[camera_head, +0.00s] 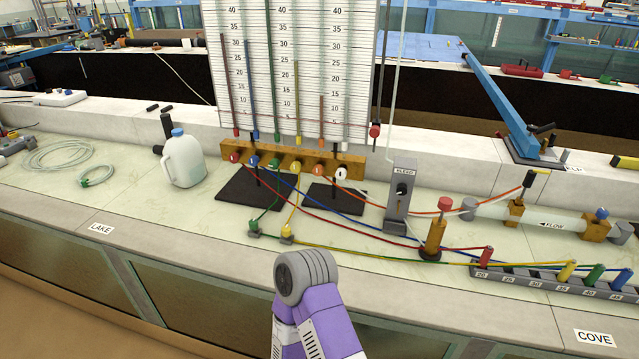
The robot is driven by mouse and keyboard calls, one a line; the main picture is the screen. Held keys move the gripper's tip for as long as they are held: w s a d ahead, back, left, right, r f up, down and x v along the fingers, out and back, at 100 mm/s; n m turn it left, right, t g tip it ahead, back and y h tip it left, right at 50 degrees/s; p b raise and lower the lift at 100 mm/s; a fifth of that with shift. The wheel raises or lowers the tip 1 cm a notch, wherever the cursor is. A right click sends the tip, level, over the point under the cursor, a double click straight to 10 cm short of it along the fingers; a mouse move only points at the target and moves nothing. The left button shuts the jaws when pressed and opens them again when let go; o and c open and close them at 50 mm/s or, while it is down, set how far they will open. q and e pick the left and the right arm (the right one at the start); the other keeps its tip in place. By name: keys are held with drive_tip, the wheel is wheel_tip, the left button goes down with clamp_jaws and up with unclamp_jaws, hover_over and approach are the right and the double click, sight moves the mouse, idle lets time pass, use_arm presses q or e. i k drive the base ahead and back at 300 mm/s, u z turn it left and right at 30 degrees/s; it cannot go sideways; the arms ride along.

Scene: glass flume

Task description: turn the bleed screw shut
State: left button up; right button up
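The grey bleed block (397,208) stands upright on the pale bench right of the gauge board. It carries a small white BLEED label (405,171) near its top. A small dark knob, which looks like the bleed screw (401,188), sits on its front face below the label. How far the screw is turned cannot be told. A thin clear tube rises near the block. A purple arm link of mine with a grey round joint reaches up at bottom centre, apart from the block. Neither of my grippers shows.
A gauge board (297,60) with coloured columns stands behind a brass manifold (290,158). Coloured hoses run from it across the bench to a numbered grey rack (550,282). A red-capped brass post (436,235) stands right of the block. A white jug (184,160) is left.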

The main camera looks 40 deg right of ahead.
sight(401, 190)
drive_tip(key=u, duration=0.4)
drive_tip(key=k, duration=0.7)
drive_tip(key=z, duration=1.3)
